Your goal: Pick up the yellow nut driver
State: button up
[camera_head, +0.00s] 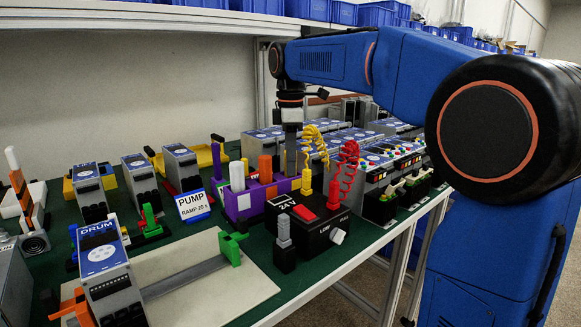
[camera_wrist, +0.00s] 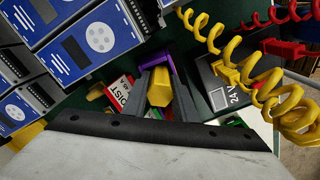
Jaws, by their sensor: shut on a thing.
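The yellow nut driver (camera_wrist: 160,87) shows in the wrist view as a six-sided yellow handle seen end-on. My gripper (camera_wrist: 161,92) has a grey finger on each side of it and is shut on it. In the head view my gripper (camera_head: 290,158) points down over the right end of the purple holder (camera_head: 243,206). The driver is hidden behind the fingers there. A purple part of the holder (camera_wrist: 149,64) shows beside the driver in the wrist view. I cannot tell whether the driver's lower end is in the holder.
A black 24 V box (camera_head: 305,232) with yellow (camera_head: 306,181) and red (camera_head: 336,190) coiled leads stands close on the right. Grey and orange handles (camera_head: 265,168) stand in the holder. A PUMP sign (camera_head: 193,205) stands left. Grey-blue units (camera_head: 375,168) line the right back.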

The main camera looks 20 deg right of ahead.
notch_tip(320, 180, up, 10)
dwell(0.5)
jog(key=o, duration=0.4)
jog(key=c, duration=0.4)
